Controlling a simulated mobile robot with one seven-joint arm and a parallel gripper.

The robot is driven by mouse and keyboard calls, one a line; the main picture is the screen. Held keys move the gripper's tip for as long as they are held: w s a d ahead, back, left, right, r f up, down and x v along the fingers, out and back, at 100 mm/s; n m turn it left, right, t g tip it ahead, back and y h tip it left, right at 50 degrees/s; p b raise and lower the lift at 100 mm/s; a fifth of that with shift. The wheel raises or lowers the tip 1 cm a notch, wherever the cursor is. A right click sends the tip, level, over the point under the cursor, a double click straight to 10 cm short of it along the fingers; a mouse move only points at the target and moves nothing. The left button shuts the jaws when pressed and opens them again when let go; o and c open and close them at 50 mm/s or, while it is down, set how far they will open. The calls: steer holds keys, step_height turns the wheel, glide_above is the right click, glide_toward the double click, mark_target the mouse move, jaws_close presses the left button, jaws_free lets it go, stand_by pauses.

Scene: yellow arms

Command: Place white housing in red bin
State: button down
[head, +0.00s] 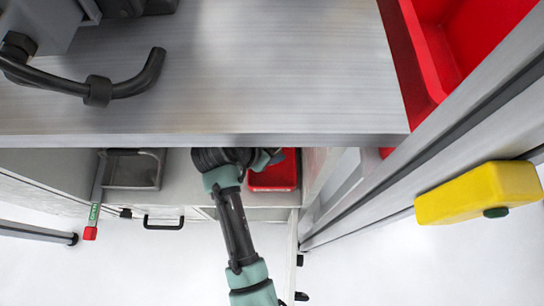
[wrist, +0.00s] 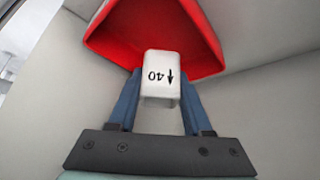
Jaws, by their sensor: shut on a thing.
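The white housing (wrist: 161,75), a small block marked "40" with an arrow, is between the blue fingers of my gripper (wrist: 161,92) in the wrist view. The gripper is shut on it. The red bin (wrist: 110,45) lies just beyond the housing, and the housing overlaps it in the picture. I cannot tell how far above or in front of the bin the housing is. In the head view, a red bin (head: 277,176) sits on the lower shelf, right beside my gripper (head: 268,158). The housing is hidden there.
A metal worktop (head: 230,70) overhangs the lower shelf. A grey tray (head: 133,170) stands at the left of the shelf. Pale walls (wrist: 255,100) enclose the wrist view. Larger red bins (head: 450,40) and a yellow block (head: 478,193) are at the right.

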step_height(320, 180, down, 5)
steer(key=b, duration=0.3)
steer(key=shift+w+d+f, duration=0.1)
steer(key=shift+d, duration=0.1)
steer(key=shift+c, duration=1.6)
jaws_free()
